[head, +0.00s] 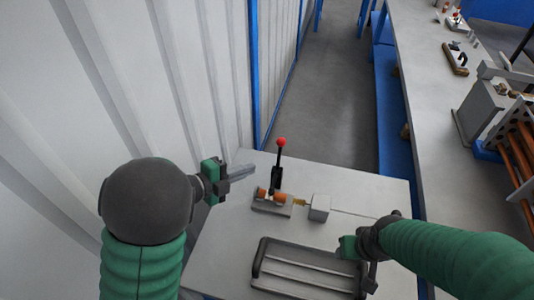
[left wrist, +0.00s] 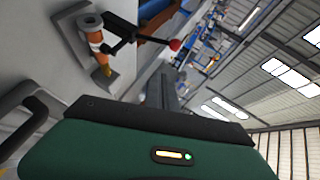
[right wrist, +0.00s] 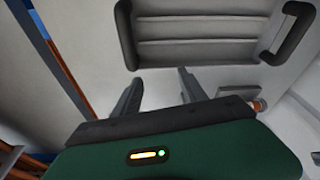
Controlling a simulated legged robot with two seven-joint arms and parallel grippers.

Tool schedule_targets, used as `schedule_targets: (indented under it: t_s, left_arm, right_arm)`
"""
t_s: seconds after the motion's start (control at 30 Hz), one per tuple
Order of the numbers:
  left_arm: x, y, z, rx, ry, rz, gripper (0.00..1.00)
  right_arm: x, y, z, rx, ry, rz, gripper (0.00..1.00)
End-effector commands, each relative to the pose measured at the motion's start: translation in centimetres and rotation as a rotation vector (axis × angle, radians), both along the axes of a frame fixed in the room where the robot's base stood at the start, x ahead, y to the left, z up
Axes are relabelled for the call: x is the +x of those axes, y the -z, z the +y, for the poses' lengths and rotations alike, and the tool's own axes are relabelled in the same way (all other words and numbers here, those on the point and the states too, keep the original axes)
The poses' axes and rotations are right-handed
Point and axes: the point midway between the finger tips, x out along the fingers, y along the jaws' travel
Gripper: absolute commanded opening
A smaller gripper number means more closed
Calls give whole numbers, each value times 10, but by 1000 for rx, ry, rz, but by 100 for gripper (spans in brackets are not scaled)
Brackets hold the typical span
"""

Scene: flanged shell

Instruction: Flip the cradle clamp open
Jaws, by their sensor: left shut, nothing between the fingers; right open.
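The cradle clamp (head: 272,197) stands on the grey table, with its black lever upright and a red knob (head: 281,142) at the top. An orange-brown cylindrical part lies in the cradle under the lever. The clamp also shows tilted in the left wrist view (left wrist: 121,37). My left gripper (head: 250,170) is shut and empty, to the left of the lever and apart from it. My right gripper (right wrist: 158,88) is open and empty near the black-handled tray, at the table's right side. In the head view its fingers are mostly hidden.
A grey block (head: 319,208) with a small brass piece at its left sits right of the clamp. A tray with black handles (head: 300,267) lies at the table's front. A ribbed white wall (head: 150,80) is close on the left. A long bench (head: 430,120) runs along the right.

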Motion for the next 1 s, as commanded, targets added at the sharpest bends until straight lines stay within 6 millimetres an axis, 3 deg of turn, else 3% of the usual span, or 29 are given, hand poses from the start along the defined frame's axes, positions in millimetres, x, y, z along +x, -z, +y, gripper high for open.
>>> schedule_targets:
  t_s: [0.23, 0.37, 0.77, 1.0]
  left_arm:
    - [3, 1, -1, -2, -2, 3, 0]
    - [11, 6, -11, -2, -1, 4, 0]
    - [66, 34, -71, -2, 0, 4, 0]
    - [98, 46, -68, -4, -6, 2, 0]
  right_arm:
    - [0, 0, 0, 0, 1, 0, 50]
    - [0, 0, 0, 0, 1, 0, 50]
    - [0, 2, 0, 0, 0, 0, 50]
    - [0, 2, 0, 0, 0, 0, 50]
